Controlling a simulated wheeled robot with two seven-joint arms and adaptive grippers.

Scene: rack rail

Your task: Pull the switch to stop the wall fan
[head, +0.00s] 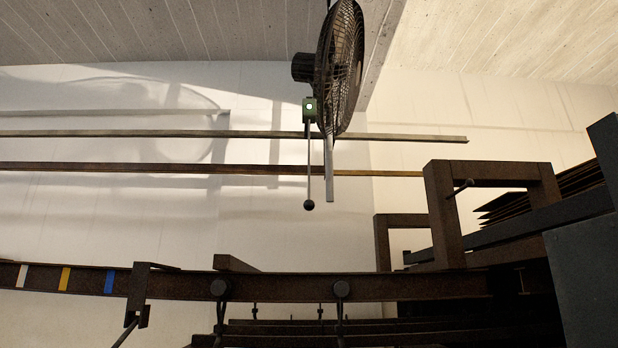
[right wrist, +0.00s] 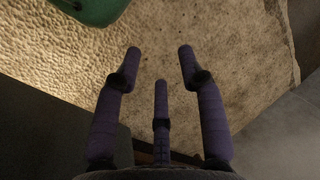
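The wall fan (head: 341,65) hangs high in the middle of the head view, its dark round cage seen nearly edge-on. Just below it is a small green switch box (head: 310,110) with a pale round spot. A thin rod hangs straight down from the box and ends in a dark ball knob (head: 309,205). Nothing touches the knob. My right gripper (right wrist: 160,62) shows in the right wrist view with its purple fingers spread and nothing between them. Neither gripper shows in the head view, and the fan and switch are not recognisable in the wrist view.
A rusty rail (head: 180,284) with white, yellow and blue marks crosses the lower head view. Rusty frames (head: 442,215) and dark stacked plates stand at the right. The wrist view shows rough tan ground and part of a green object (right wrist: 95,8). Space around the knob looks clear.

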